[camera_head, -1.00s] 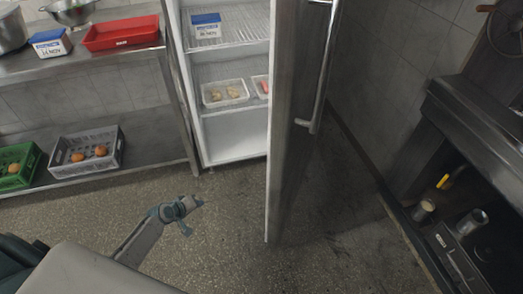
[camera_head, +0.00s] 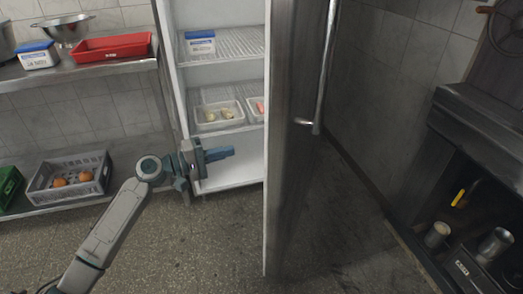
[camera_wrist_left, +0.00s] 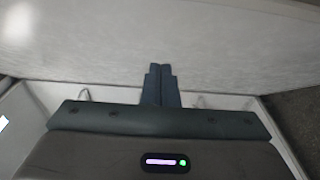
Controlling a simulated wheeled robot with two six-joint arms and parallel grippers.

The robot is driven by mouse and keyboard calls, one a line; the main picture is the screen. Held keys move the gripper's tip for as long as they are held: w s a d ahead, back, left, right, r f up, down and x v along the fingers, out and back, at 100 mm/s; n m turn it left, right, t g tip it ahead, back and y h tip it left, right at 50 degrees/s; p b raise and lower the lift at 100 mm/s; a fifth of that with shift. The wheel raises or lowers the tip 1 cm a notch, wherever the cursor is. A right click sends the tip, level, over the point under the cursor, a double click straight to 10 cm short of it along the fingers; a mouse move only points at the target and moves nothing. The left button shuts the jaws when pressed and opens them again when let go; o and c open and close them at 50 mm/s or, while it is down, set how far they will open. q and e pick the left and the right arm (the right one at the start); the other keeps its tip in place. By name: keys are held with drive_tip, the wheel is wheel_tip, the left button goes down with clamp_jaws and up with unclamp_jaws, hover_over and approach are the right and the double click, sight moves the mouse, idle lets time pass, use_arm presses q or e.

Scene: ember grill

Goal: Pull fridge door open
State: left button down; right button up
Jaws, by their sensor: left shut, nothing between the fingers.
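The fridge door (camera_head: 292,140) stands swung open, seen almost edge-on in the head view, with its long metal handle (camera_head: 326,70) on the right-hand outer face. The fridge interior (camera_head: 222,70) shows to the left of the door, with shelves. My left gripper (camera_head: 232,152) is shut and empty in front of the lower part of the opening, left of the door's inner side and pointing toward it. In the left wrist view the shut fingers (camera_wrist_left: 160,85) point at a pale, flat surface that fills the upper picture. Whether they touch it I cannot tell. My right gripper is not in view.
The fridge holds a blue-lidded tub (camera_head: 200,42) and white trays (camera_head: 219,115) of food. At left, a steel shelf unit (camera_head: 100,70) bears a red tray (camera_head: 112,47) and a grey crate (camera_head: 70,180). A dark grill unit (camera_head: 460,150) stands at right. Floor between is clear.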

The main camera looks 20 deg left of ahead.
use_arm(q)
drive_tip(key=w+d+p, duration=0.1)
drive_tip(key=w+d, duration=0.3)
drive_tip(key=d, duration=0.5)
drive_tip(key=shift+w+d, duration=0.15)
drive_tip(key=shift+w, duration=0.05)
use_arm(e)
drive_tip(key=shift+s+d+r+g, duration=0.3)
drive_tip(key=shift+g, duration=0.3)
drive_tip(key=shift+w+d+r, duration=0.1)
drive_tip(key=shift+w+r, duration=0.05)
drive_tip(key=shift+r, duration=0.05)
